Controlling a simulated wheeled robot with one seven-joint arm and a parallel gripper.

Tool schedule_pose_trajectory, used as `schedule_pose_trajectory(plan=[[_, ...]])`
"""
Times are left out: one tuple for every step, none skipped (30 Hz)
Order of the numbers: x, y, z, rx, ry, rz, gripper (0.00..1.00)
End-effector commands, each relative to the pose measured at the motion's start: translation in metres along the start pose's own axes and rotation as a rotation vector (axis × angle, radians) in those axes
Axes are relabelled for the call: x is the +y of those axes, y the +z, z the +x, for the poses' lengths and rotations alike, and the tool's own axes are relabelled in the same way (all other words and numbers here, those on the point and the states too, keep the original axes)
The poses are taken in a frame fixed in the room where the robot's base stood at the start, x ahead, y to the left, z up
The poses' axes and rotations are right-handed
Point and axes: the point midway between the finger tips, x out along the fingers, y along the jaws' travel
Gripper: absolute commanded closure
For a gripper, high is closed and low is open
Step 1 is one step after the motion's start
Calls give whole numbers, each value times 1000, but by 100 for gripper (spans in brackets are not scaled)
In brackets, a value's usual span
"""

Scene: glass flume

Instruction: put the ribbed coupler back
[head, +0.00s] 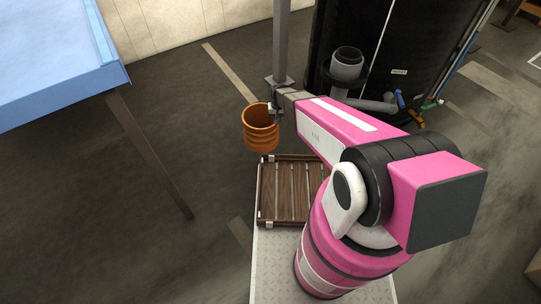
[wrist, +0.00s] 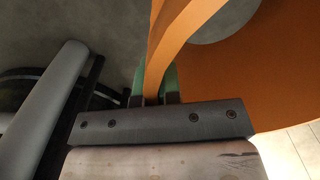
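The ribbed coupler (head: 260,131) is an orange, open-topped ribbed ring or cup. It hangs upright in the air in the head view, above and slightly left of the slatted tray's far edge. My gripper (head: 273,110) is at the coupler's right rim. In the wrist view, the orange coupler (wrist: 225,75) fills the upper right. My gripper's green-padded fingertips (wrist: 154,92) are on either side of its wall, shut on it. The coupler's underside is hidden.
A brown slatted wooden tray (head: 264,194) lies on a grey metal platform (head: 268,262) beneath. A grey pipe fitting (head: 346,66) stands by a black panel (head: 412,40) at the back. A blue-topped table (head: 60,60) is at left. Open floor (head: 190,120) lies between.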

Motion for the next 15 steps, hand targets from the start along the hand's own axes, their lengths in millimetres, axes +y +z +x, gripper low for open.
schedule_pose_trajectory(plan=[[-5,5,13,-2,0,-19,100],[-7,8,20,-2,0,-30,100],[-10,12,28,-2,0,-44,100],[-11,14,33,-2,0,-53,100],[-13,17,38,-1,-1,-61,100],[-14,20,44,-1,-1,-70,100],[-15,21,48,-1,-1,-76,100],[-16,23,50,-1,-1,-82,100],[-17,25,54,-1,-1,-88,100],[-18,25,56,0,-1,-92,100],[-18,26,58,0,-1,-95,100],[-17,25,60,1,-1,-97,100],[-16,24,62,1,-1,-98,100],[-14,23,64,1,-1,-98,100],[-10,20,68,1,-1,-98,100]])
